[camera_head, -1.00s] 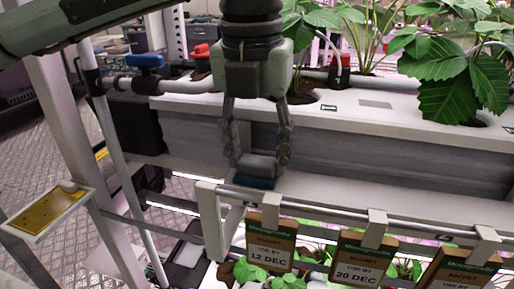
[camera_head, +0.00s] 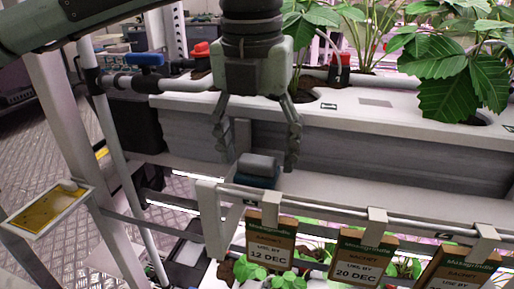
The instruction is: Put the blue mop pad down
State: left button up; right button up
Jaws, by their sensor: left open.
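The blue mop pad (camera_head: 254,181) has a grey upper block and a dark blue underside. It rests on a pale ledge (camera_head: 310,187) below the white planting trough, just behind the front rail. My left gripper (camera_head: 258,161) points down from above with its fingers spread wide, one to each side of the pad's grey block. The fingers look clear of the pad. My right gripper is not in view.
A white front rail (camera_head: 330,219) carries hanging date tags (camera_head: 272,238). Behind stands the white trough (camera_head: 350,105) with leafy plants (camera_head: 448,70). A yellow-faced panel (camera_head: 42,210) juts out at the left. Seedlings (camera_head: 262,270) grow on the tier below.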

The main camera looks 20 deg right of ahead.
aim_at(254, 164)
pick_arm(q)
notch_tip(254, 164, up, 12)
jog(key=s, duration=0.1)
jog(key=shift+a, duration=0.35)
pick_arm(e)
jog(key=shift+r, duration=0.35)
pick_arm(q)
jog(key=shift+s, duration=0.15)
